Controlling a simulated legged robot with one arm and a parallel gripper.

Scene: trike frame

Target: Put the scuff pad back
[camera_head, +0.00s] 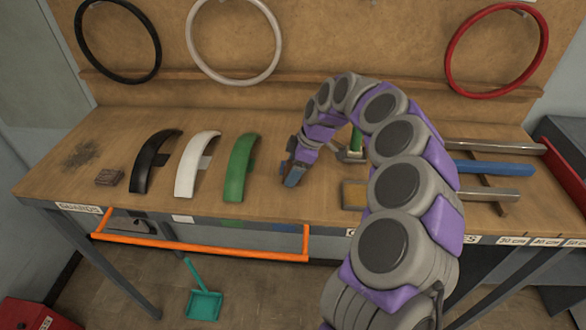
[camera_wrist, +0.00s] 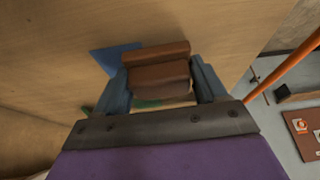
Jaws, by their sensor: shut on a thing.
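My gripper (camera_head: 292,176) points down at the workbench (camera_head: 250,205), just right of the green fender. In the wrist view, the blue fingers of my gripper (camera_wrist: 160,78) are shut on a reddish-brown, layered block (camera_wrist: 157,58), which looks like the scuff pad. In the head view this held block is hidden or too small to make out. Another small dark brown block (camera_head: 109,177) lies at the bench's left front, left of the black fender and near a dark smudge (camera_head: 80,155).
Black (camera_head: 152,160), white (camera_head: 196,165) and green (camera_head: 239,167) fenders stand in a row. Tubes (camera_head: 494,168) lie on a rack at right. An orange rail (camera_head: 200,247) runs below the front edge. Rims hang behind. The bench's left back is clear.

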